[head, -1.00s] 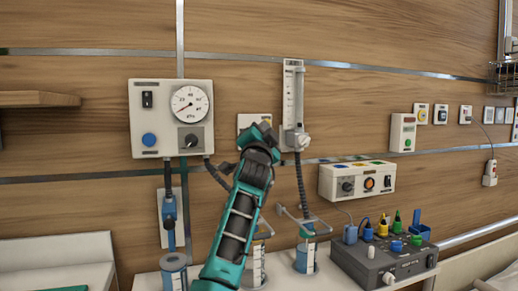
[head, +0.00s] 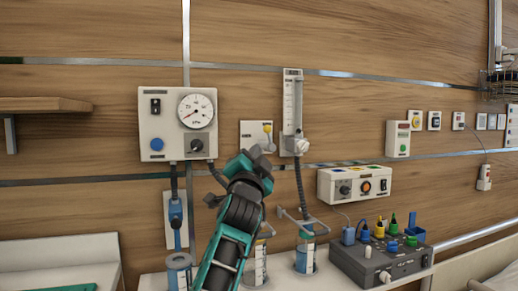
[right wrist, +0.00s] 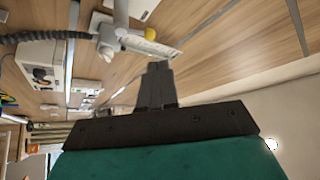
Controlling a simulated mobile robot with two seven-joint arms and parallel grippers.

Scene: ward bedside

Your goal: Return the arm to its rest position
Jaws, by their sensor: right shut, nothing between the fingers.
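My right arm (head: 232,235), teal and dark grey, rises from the bottom of the head view. My right gripper (head: 254,160) is at its top, in front of the wall below a small plate with a yellow knob (head: 267,129). In the right wrist view the two dark fingers (right wrist: 157,85) are together and hold nothing. The yellow knob also shows there (right wrist: 151,35), beyond the fingertips. No contact with the wall fittings is visible. My left gripper is not in view.
A gauge panel (head: 178,124) is left of the gripper and a flowmeter tube (head: 292,105) right of it. Canisters (head: 305,250) and a grey device box (head: 381,262) stand on the white surface below. A control box (head: 354,184) is on the wall. A wooden shelf (head: 45,104) is far left.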

